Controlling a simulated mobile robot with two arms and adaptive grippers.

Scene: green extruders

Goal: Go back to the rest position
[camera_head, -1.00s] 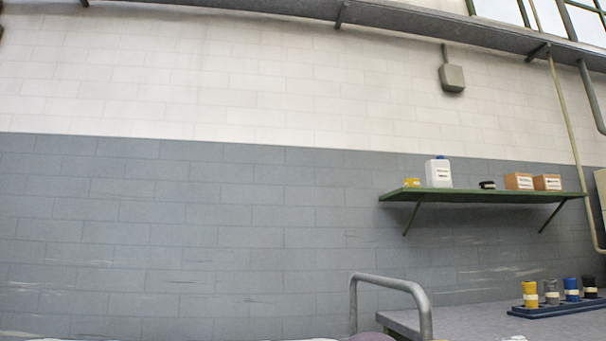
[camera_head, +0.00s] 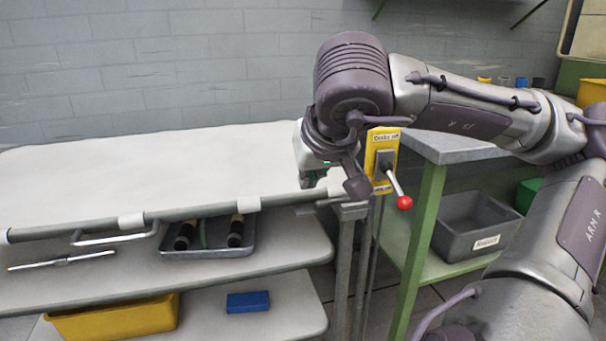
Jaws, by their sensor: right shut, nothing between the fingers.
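My right arm comes in from the right and bends down at the wrist. My right gripper (camera_head: 326,182) is at the right end of the white cart top (camera_head: 150,170), beside a yellow labelled plate (camera_head: 381,152) with a red-knobbed lever (camera_head: 403,202). The gripper is partly hidden behind my dark wrist parts. It is shut, with nothing seen in it. I cannot tell whether it touches the cart. My left gripper is not in view.
The cart top is bare. A grey tray (camera_head: 208,252) with dark-ended cylinders, a yellow bin (camera_head: 115,318) and a blue block (camera_head: 248,301) are on lower shelves. A green-legged bench (camera_head: 427,225) with a grey bin (camera_head: 477,222) stands at right.

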